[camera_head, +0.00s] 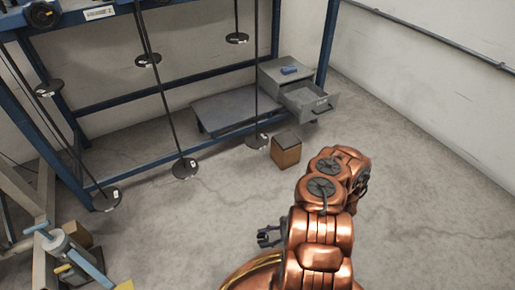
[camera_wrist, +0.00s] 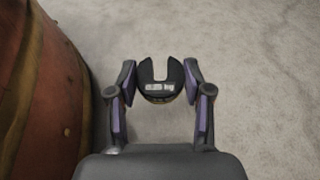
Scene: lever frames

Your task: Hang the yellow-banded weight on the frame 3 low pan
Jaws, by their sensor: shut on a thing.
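My gripper (camera_wrist: 160,92) is shut on a dark slotted weight (camera_wrist: 159,96) in the wrist view, with one finger on each side. The weight has a pale label, and a thin yellowish edge shows at its near rim. Its slot opens away from my palm. In the head view my gripper (camera_head: 268,236) is over open floor, well apart from the pans; the weight is not clear there. Three low pans hang on dark rods: a left one (camera_head: 106,199), a middle one (camera_head: 184,168) and a right one (camera_head: 257,141). Their frame numbers cannot be read.
Higher pans hang at left (camera_head: 47,88), middle (camera_head: 148,60) and right (camera_head: 237,38). A small box (camera_head: 286,151) stands beside the right low pan. An open drawer (camera_head: 306,100) juts from a grey cabinet. A low grey platform (camera_head: 225,110) lies behind the rods.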

